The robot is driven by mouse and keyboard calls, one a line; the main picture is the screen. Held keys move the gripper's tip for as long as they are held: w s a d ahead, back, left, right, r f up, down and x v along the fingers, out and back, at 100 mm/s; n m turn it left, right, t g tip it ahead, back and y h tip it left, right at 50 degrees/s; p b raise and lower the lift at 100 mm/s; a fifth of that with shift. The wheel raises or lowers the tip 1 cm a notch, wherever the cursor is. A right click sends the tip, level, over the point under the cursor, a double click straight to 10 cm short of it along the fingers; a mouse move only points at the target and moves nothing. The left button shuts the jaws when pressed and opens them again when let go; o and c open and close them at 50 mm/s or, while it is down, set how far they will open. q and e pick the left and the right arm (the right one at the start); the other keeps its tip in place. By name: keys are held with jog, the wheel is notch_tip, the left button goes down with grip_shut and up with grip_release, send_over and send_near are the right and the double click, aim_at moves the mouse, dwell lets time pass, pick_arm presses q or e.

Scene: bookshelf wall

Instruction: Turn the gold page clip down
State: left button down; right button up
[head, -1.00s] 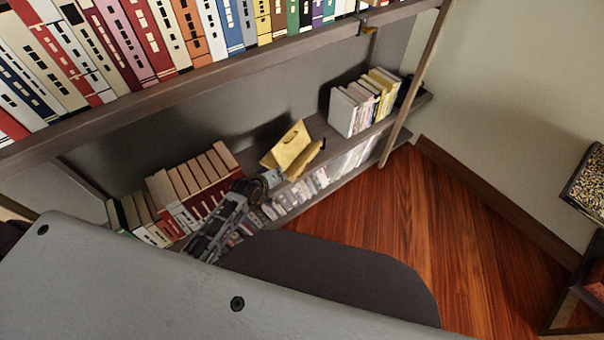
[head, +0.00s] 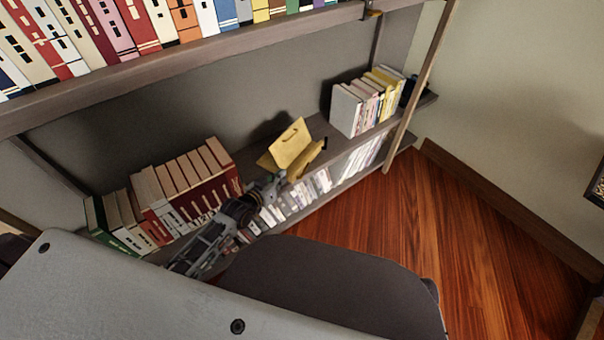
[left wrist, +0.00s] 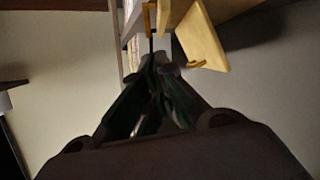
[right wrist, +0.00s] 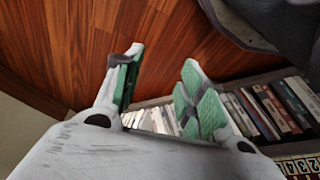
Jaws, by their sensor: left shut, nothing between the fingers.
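A yellow book stand (head: 290,142) stands on the middle shelf in the head view, its back plate leaning. It shows close up at the top of the left wrist view (left wrist: 202,38). Two small gold clips show there: one upright bar (left wrist: 148,18) at the fingertips' upper left, and one short piece (left wrist: 196,64) at the plate's lower edge. My left gripper (head: 277,180) is shut and empty, just in front of the stand. Its fingertips (left wrist: 155,60) are below the clips; I cannot tell whether they touch. My right gripper (right wrist: 161,80) is open and empty, away from the stand.
Red-and-tan books (head: 185,185) stand left of the stand, and pale and yellow books (head: 365,100) stand to its right. A full shelf of books (head: 180,15) runs above. A wooden post (head: 420,75) rises at the right. Wood floor (head: 470,260) is clear.

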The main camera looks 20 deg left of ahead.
pick_arm(q)
jog(key=shift+s+d+f+m+t+h+b, duration=0.1)
jog(key=shift+s+d+m+t+h+b, duration=0.25)
jog(key=shift+m+b, duration=0.5)
jog(key=shift+s+d+m+t+h+b, duration=0.25)
jog(key=shift+s+d+m+b, duration=0.1)
jog(key=shift+m+b, duration=0.5)
pick_arm(e)
notch_tip(320, 180, up, 8)
jog(key=shift+s+a+f, duration=0.2)
jog(key=shift+s+a, duration=0.15)
jog(key=shift+a, duration=0.05)
pick_arm(q)
jog(key=shift+w+d, duration=0.1)
jog(key=shift+w, duration=0.1)
jog(key=b, duration=0.5)
send_over(302, 176)
jog(key=s, duration=0.2)
jog(key=shift+f, duration=1.6)
jog(key=shift+w+f+b, duration=0.5)
jog(key=shift+w+f, duration=0.45)
jog(key=shift+f, duration=0.1)
pick_arm(e)
jog(key=w+a+f+t+y, duration=0.1)
jog(key=a+f+t+y, duration=0.1)
jog(key=f, duration=0.8)
jog(key=shift+w+a+m+t, duration=0.2)
jog(key=shift+a+m+t, duration=0.1)
jog(key=shift+a, duration=0.35)
jog(key=shift+r, duration=0.1)
